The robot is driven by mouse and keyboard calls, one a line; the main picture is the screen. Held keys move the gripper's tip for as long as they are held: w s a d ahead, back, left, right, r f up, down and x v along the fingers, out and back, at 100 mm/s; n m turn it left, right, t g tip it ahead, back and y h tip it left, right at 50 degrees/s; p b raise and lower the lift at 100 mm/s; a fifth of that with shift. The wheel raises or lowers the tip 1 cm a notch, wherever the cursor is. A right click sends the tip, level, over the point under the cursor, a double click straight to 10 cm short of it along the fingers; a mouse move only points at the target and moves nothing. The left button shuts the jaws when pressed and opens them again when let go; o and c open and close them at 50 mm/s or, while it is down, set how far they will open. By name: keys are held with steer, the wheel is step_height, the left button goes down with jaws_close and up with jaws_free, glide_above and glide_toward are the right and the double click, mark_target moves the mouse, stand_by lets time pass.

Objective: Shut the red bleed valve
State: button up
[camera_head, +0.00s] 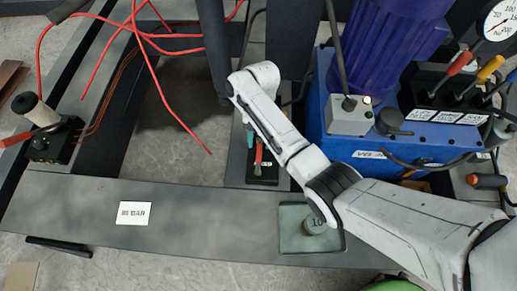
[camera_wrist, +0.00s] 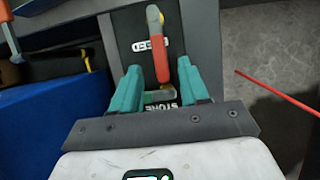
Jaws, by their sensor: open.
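A red lever (camera_wrist: 158,45), which looks like the bleed valve's handle, stands over a dark plate with a small white label in the wrist view. It runs up the picture, with a yellowish part at its lower end. It also shows as a small red piece (camera_head: 258,153) beside my arm in the head view. My gripper (camera_wrist: 159,72) is open, with one teal finger on each side of the lever's lower end. I cannot tell whether they touch it. In the head view, my arm hides most of the gripper.
A blue pump unit (camera_head: 340,155) with several coloured levers and a gauge (camera_head: 500,20) stands at the right. A teal tray (camera_head: 290,240) holding a round weight lies on the grey beam (camera_head: 190,228). Loose red wires (camera_head: 170,100) hang at the upper left.

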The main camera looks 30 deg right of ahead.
mark_target(259, 155)
steer(key=shift+b+x, duration=0.45)
steer(key=shift+x, duration=1.5)
steer(key=shift+s, duration=0.1)
steer(key=shift+c, duration=0.2)
jaws_close()
